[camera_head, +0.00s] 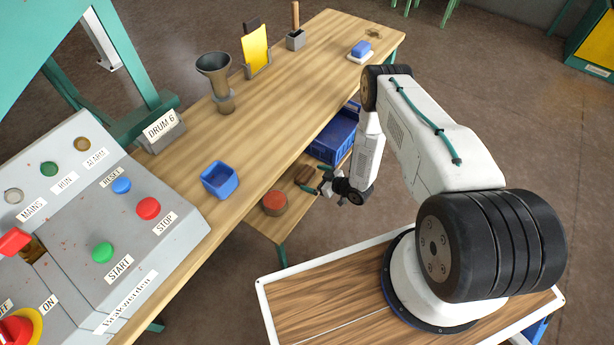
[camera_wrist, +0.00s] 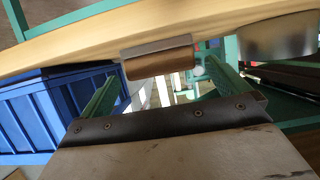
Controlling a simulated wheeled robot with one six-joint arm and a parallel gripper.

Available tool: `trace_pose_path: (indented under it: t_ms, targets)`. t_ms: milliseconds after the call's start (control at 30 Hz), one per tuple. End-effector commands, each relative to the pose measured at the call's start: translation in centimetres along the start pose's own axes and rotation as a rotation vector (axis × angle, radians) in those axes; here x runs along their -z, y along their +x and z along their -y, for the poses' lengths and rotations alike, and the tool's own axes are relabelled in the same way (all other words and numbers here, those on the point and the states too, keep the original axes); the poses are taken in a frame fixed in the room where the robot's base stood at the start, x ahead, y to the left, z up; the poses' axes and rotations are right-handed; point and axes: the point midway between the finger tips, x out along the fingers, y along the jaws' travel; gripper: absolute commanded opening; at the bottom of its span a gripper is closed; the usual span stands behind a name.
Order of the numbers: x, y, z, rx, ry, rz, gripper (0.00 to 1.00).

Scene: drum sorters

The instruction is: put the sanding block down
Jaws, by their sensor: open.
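The sanding block (camera_wrist: 160,58), brown with a grey layer, rests on the wooden lower shelf (camera_wrist: 60,45). The wrist picture appears upside down, so the shelf shows at its top. In the head view the block (camera_head: 306,173) is a small brown shape beside my gripper (camera_head: 323,186). In the wrist view my gripper (camera_wrist: 158,85) is open, with its green fingers on either side of the gap in front of the block. The block lines up with this gap. I see no finger touching it, but I cannot tell how far the fingertips reach along it.
A round tin with a red top (camera_head: 274,203) and a blue crate (camera_head: 334,136) flank the block on the shelf. The workbench top (camera_head: 290,95) overhangs behind; it carries a blue bin (camera_head: 219,180), a funnel (camera_head: 216,82) and a control panel (camera_head: 75,215).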

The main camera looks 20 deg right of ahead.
Motion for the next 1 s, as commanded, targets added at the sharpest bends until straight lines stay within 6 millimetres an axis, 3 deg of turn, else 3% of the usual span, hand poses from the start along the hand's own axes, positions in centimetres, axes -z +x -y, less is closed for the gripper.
trace_pose_path:
  t_ms: [200, 400, 1000]
  targets:
    - [0.0, -4.6, -0.2, -0.004, 0.002, 0.000, 1.00]
    - [0.0, -6.7, 0.0, -0.001, 0.001, 0.001, 1.00]
    - [0.0, -7.0, 0.0, 0.000, -0.001, 0.000, 1.00]
